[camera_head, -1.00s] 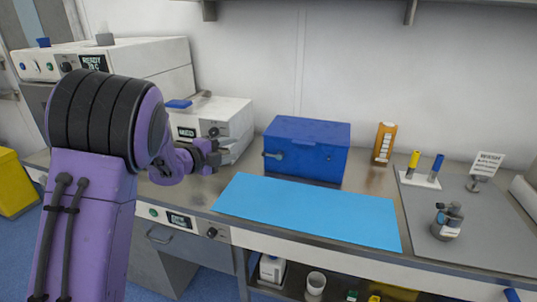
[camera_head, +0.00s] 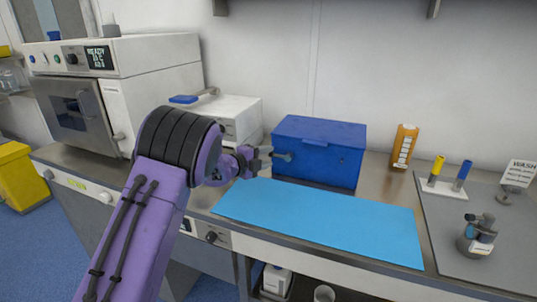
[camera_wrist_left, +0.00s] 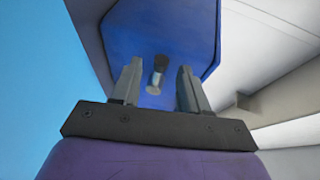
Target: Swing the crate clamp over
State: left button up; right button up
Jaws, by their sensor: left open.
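The blue crate (camera_head: 318,152) stands shut at the back of the bench, behind a light blue mat (camera_head: 325,218). Its small grey clamp (camera_head: 284,157) sticks out from the crate's left end. My left gripper (camera_head: 267,153) is open and close beside the clamp, level with it. In the left wrist view the clamp (camera_wrist_left: 158,72) lies between and beyond the two open fingers (camera_wrist_left: 158,88), with the crate's blue end (camera_wrist_left: 190,35) behind it. I cannot tell whether the fingers touch it. My right gripper is out of view.
A white device with a blue-ended lever (camera_head: 185,99) stands just left of the crate, close to my left arm. An orange bottle (camera_head: 404,147) and a stand with yellow and blue tubes (camera_head: 440,187) are to the right. The mat is bare.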

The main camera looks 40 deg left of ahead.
pick_arm(q)
jog(key=shift+w+d+f, duration=0.1)
jog(key=shift+w, duration=0.5)
grip_shut()
